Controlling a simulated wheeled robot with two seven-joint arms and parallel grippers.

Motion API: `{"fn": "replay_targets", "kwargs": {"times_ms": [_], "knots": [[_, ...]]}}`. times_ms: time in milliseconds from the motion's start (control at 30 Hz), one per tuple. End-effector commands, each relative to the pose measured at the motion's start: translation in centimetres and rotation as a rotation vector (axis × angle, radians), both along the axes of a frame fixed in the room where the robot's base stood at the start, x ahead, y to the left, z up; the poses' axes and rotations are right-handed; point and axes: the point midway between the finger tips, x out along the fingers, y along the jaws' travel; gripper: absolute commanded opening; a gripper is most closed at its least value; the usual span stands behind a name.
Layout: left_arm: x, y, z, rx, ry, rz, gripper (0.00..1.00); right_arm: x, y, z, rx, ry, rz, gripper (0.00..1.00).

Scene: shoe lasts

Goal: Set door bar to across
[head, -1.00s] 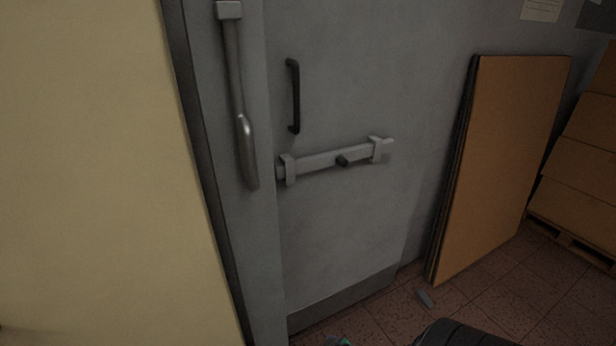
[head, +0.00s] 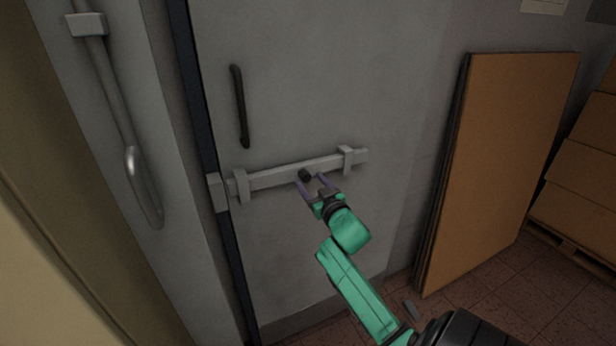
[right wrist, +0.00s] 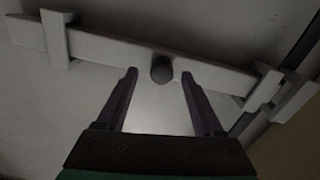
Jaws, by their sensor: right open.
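The door bar (head: 275,178) is a grey flat bar lying slightly tilted across the grey door, held by two brackets. Its dark knob (head: 304,175) sticks out near mid-length. A grey keeper (head: 218,192) sits on the frame side, just left of the bar's left end; I cannot tell whether the bar enters it. My right gripper (head: 311,182) is open at the knob. In the right wrist view, the knob (right wrist: 161,69) shows between and slightly beyond the two fingertips (right wrist: 160,75), with gaps on both sides. My left gripper is not in view.
A black door handle (head: 240,107) is above the bar. A metal pipe handle (head: 135,165) is on the left. Brown boards (head: 505,160) lean on the wall at right, beside stacked boxes (head: 580,170).

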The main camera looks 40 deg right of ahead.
Motion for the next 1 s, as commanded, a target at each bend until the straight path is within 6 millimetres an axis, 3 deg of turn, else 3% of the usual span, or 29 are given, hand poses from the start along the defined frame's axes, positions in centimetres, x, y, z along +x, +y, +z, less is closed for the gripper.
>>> {"fn": "replay_targets", "kwargs": {"times_ms": [133,400,467,600,1000], "knots": [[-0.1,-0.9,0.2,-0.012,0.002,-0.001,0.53,1.9,-0.6,0.0,0.000,0.001,0.000,0.69],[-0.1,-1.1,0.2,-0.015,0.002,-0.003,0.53,2.2,-0.7,-0.1,0.000,0.001,0.001,0.69],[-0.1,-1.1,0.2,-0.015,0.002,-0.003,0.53,2.2,-0.7,-0.1,0.000,0.001,0.001,0.50],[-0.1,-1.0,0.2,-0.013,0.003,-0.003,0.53,2.2,-0.7,-0.1,0.000,0.001,0.001,0.00],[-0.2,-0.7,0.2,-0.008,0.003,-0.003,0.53,2.2,-0.7,-0.1,0.000,0.001,0.001,0.00]]}}
